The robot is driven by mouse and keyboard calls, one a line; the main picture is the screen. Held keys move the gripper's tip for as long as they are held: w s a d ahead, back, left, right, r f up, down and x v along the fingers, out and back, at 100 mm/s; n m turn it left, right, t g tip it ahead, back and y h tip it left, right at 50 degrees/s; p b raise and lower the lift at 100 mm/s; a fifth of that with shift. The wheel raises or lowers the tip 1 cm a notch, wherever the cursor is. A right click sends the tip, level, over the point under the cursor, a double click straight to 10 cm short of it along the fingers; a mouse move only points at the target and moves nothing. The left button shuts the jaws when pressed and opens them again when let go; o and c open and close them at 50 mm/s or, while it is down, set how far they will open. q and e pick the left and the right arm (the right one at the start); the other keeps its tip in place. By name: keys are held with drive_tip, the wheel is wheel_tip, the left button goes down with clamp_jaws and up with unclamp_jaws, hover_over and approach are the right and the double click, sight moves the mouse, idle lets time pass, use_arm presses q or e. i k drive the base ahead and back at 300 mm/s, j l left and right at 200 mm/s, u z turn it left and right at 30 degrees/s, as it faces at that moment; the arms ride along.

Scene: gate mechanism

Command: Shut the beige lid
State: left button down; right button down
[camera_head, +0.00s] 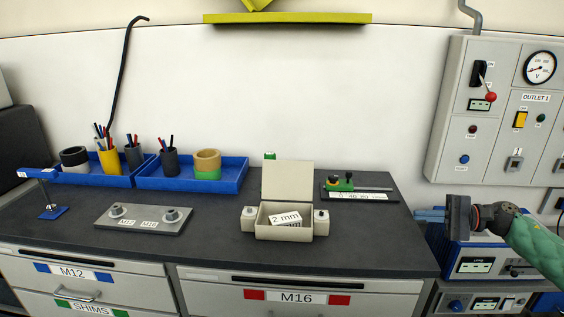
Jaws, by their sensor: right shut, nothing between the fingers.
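The beige lid (287,181) stands upright at the back of a small beige box (284,236) on the dark workbench. The box is open, and white pieces marked "2 mm" (286,219) lie in it. A small block with a dark knob sits at each side of the box. My right gripper (430,215) is shut and empty. It is to the right of the box, past the bench's right edge, with its fingers pointing left. My left gripper is not in view.
Blue trays (192,182) with pen cups and tape rolls stand at the back left. A grey plate with two knobs (143,219) lies left of the box. A torque tool (357,188) lies behind it to the right. Blue instruments (481,262) stand beyond the bench's right edge.

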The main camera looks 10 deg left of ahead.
sight(282, 180)
drive_tip(key=i+j, duration=0.25)
drive_tip(key=j, duration=0.2)
drive_tip(key=i+j, duration=0.25)
drive_tip(key=j, duration=0.15)
drive_tip(key=i+j, duration=0.3)
drive_tip(key=j, duration=0.15)
